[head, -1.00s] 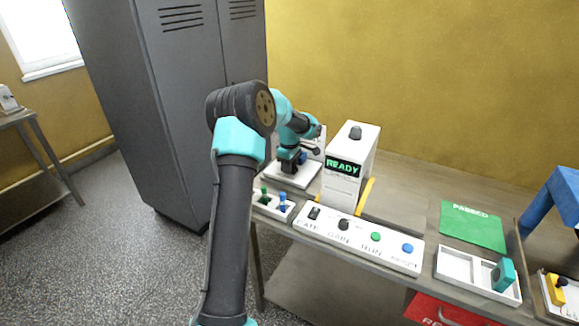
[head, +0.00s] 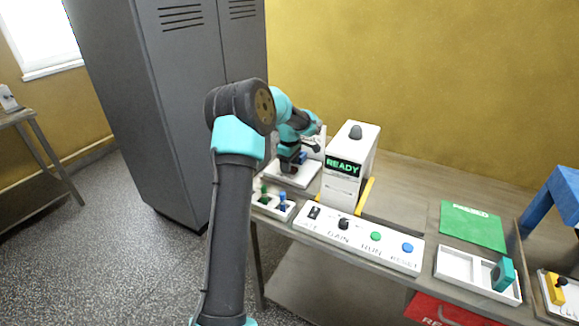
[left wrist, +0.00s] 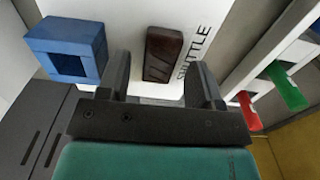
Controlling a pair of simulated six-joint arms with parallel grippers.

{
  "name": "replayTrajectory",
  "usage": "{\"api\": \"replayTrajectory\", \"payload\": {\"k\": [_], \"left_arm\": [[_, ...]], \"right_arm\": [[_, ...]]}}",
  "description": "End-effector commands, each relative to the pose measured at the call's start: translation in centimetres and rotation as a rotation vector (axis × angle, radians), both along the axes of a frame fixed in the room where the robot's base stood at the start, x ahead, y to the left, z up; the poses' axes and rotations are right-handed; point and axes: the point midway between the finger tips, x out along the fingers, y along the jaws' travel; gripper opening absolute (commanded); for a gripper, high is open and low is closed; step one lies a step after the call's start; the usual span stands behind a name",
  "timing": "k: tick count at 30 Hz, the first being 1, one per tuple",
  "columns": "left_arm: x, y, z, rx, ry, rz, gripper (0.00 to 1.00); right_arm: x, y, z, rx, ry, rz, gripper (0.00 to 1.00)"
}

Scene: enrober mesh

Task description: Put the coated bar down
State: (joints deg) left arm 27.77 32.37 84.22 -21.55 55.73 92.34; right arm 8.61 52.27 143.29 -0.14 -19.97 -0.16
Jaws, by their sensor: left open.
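The coated bar (left wrist: 163,54) is dark brown and lies on a white plate (left wrist: 217,18) marked SHUTTLE in the left wrist view. My left gripper (left wrist: 160,78) is open, with one finger on each side of the bar's near end and a gap to both. In the head view my left gripper (head: 290,163) is low over the white plate (head: 305,181), left of the white machine. The bar cannot be made out in the head view. My right gripper is not in view.
A blue square frame (left wrist: 68,48) stands on the plate beside the bar. The white machine (head: 342,180) reads READY. In front are a holder with green and blue pegs (head: 272,205) and a button panel (head: 360,240). A green mat (head: 472,226) and white tray (head: 455,263) are farther right.

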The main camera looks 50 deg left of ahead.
Motion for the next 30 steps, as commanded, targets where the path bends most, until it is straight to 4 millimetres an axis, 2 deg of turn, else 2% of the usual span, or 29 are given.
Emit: {"api": "replayTrajectory", "payload": {"k": [16, 21, 30], "left_arm": [[0.1, 0.0, 9.6, 0.001, -0.004, 0.0, 0.6], [0.0, 0.0, 10.9, 0.0, -0.001, 0.0, 0.6], [0.0, 0.0, 11.1, 0.0, 0.0, 0.0, 0.6]], "right_arm": [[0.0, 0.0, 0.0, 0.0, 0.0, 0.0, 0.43], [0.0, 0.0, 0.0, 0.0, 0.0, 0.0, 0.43], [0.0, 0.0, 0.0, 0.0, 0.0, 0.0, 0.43]]}}
